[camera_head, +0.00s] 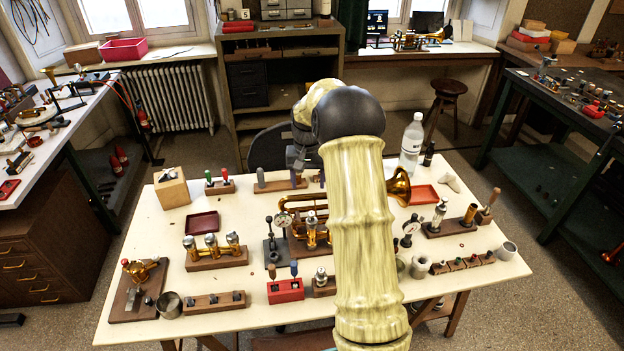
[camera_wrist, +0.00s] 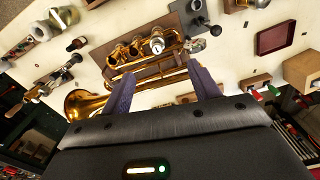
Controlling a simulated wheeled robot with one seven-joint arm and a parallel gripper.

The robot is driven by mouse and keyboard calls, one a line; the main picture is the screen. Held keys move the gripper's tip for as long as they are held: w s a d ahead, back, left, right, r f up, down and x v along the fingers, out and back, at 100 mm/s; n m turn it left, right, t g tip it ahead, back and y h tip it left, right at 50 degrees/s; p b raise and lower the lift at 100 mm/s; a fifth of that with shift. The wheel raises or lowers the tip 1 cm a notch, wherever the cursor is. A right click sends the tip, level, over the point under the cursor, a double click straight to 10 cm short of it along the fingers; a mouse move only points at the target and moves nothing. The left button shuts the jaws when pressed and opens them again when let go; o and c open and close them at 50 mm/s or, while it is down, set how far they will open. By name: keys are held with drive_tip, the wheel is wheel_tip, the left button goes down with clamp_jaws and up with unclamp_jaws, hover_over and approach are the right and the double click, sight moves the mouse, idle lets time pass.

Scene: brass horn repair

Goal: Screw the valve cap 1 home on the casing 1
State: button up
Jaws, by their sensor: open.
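The brass horn (camera_head: 299,204) lies on its wooden cradle on the white table, partly hidden by my arm in the head view; its bell (camera_head: 399,187) sticks out to the right. The wrist view shows its row of casings (camera_wrist: 134,47). A silver piece (camera_wrist: 157,45) tops the casing at the end away from the bell; I cannot tell whether it is valve cap 1. My gripper (camera_wrist: 160,69) is open, its purple fingers apart and empty, above the horn's tubing. In the head view my arm hides much of it.
In front are a red block (camera_head: 286,291) and a block with small dark parts (camera_head: 214,302). A dark red tray (camera_head: 202,222) and a clear bottle (camera_head: 411,145) stand farther back.

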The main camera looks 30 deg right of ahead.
sight(312, 213)
drive_tip(key=shift+w+d+f+m, duration=0.2)
drive_tip(key=shift+w+d, duration=0.1)
drive_tip(key=shift+d, duration=0.15)
drive_tip(key=shift+w+d+f+m, duration=0.15)
drive_tip(key=shift+w+d, duration=0.15)
drive_tip(key=shift+d, duration=0.15)
wheel_tip(312, 213, down, 17)
drive_tip(key=p, duration=0.4)
drive_tip(key=shift+f, duration=0.2)
drive_tip(key=c, duration=1.2)
drive_tip(key=m+b, duration=0.1)
drive_tip(key=m, duration=0.2)
drive_tip(key=shift+f+m, duration=0.1)
drive_tip(key=shift+m, duration=0.95)
